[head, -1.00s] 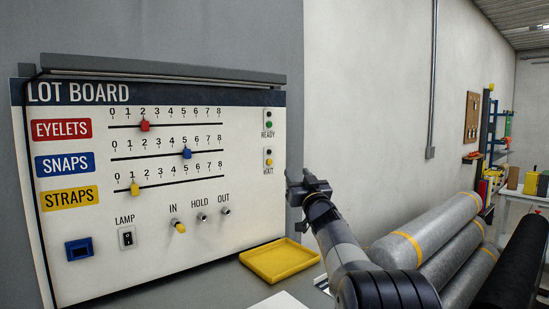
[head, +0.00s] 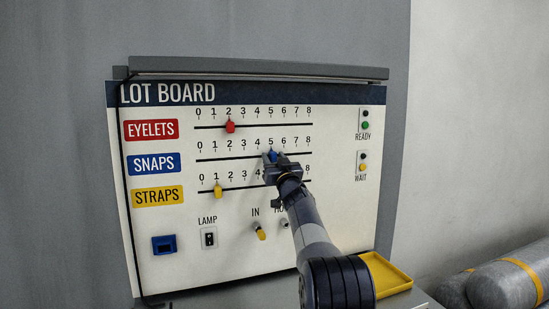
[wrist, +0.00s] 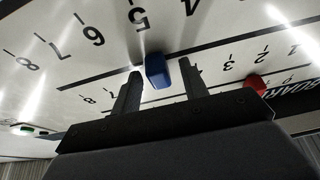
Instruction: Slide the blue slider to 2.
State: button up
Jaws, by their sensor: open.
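The blue slider (head: 272,155) sits at 5 on the middle SNAPS track of the lot board (head: 345,220). My gripper (head: 273,158) is at the board in front of it, covering part of the track and the scale below. In the wrist view the blue slider (wrist: 157,71) stands between the two open fingers of my gripper (wrist: 160,88). The fingers are on either side of it, and I cannot tell whether either touches it. The 2 mark on the SNAPS scale (head: 228,144) is to the left, with bare track between.
The red slider (head: 230,126) is at 2 on the track above. The yellow slider (head: 217,190) is at 1 on the track below. A yellow-tipped toggle (head: 261,233) and a lamp switch (head: 209,238) are lower down. A yellow tray (head: 388,275) lies at the lower right.

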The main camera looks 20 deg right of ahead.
jog(key=shift+c, duration=0.5)
grip_shut()
